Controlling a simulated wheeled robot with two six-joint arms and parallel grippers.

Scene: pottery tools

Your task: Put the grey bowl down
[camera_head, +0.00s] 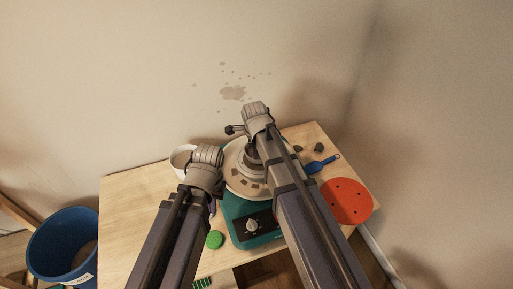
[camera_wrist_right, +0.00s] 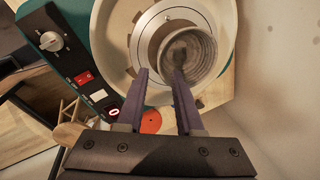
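The grey bowl (camera_wrist_right: 203,50) shows in the right wrist view over the round head of the pottery wheel, its ringed inside facing the camera. In the head view the bowl (camera_head: 250,153) is partly hidden by my right arm. My right gripper (camera_wrist_right: 161,73) is open at the bowl's near rim, one fingertip overlapping the bowl and the other outside it. I cannot tell whether either finger touches it. The teal pottery wheel (camera_head: 234,213) has a pale splash pan (camera_head: 241,183). My left gripper (camera_head: 212,207) is mostly hidden under its wrist, left of the wheel.
A white container (camera_head: 180,157) stands behind my left wrist. A green round item (camera_head: 214,240) lies at the front. A red disc (camera_head: 346,201), a blue tool (camera_head: 321,164) and small dark lumps lie on the right. A blue bucket (camera_head: 50,258) is left of the table, whose left part is clear.

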